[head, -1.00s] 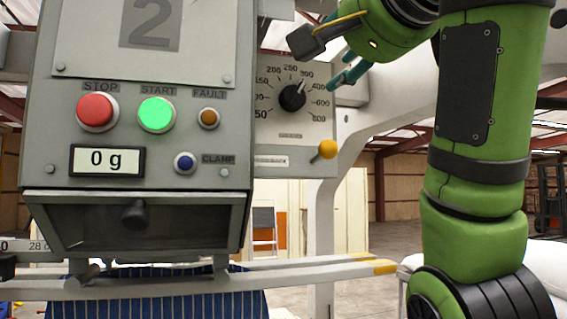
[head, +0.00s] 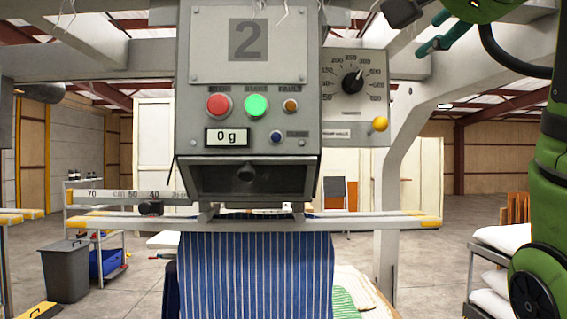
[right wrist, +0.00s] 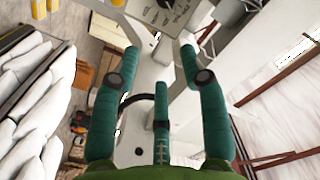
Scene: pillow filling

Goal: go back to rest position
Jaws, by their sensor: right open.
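My right gripper (head: 415,30) is at the top right of the head view, partly cut off by the edge, above and right of the dial panel. In the right wrist view its teal fingers (right wrist: 160,55) are spread wide with nothing between them. My green right arm (head: 553,160) runs down the right edge. My left gripper is in neither current view. The filling machine (head: 300,165), marked 2, stands in the middle with a green START button (head: 256,106) and a display (head: 227,137) reading 0 g. The dial knob (head: 352,82) points near 300, with no finger touching it.
A blue striped pillow cover (head: 255,275) hangs below the machine's spout between pale rails (head: 385,222). A shelf with white pillows (head: 505,238) stands at the right, close to my arm. A grey bin (head: 66,270) stands at the left. Open floor (head: 430,265) shows right of the machine.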

